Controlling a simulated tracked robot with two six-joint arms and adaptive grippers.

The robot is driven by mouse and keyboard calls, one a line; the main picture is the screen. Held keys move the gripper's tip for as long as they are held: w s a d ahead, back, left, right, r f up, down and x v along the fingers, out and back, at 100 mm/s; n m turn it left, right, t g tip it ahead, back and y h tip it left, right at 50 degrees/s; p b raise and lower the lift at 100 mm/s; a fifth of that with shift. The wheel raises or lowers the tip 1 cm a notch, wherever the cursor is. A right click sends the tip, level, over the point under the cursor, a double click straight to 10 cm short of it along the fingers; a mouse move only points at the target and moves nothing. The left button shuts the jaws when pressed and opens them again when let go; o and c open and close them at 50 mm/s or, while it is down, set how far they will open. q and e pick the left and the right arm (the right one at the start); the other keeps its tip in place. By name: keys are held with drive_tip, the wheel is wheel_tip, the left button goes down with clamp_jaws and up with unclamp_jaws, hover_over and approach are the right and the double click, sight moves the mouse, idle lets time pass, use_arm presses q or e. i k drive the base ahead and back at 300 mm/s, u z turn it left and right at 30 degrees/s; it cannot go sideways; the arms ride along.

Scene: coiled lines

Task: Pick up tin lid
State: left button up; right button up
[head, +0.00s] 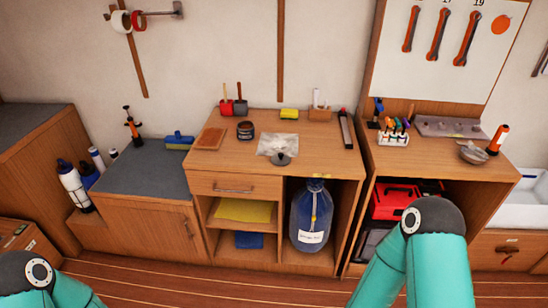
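A small dark grey round disc (281,159), which looks like the tin lid, lies near the front edge of the middle wooden cabinet top (318,158). It lies at the front edge of a crumpled pale sheet or cloth (277,142) and seems to overlap it. A dark open tin (245,131) with a brownish label stands behind and left of it. Neither gripper is in view; only links of my two arms show at the bottom left and bottom right, well short of the disc.
A large blue bottle (312,215) stands below. The right bench holds a metal bowl (473,154) and an orange-capped cylinder (498,139).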

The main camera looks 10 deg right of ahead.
sight(280, 159)
drive_tip(key=u, duration=0.3)
drive_tip(key=i, duration=1.6)
drive_tip(key=z, duration=0.4)
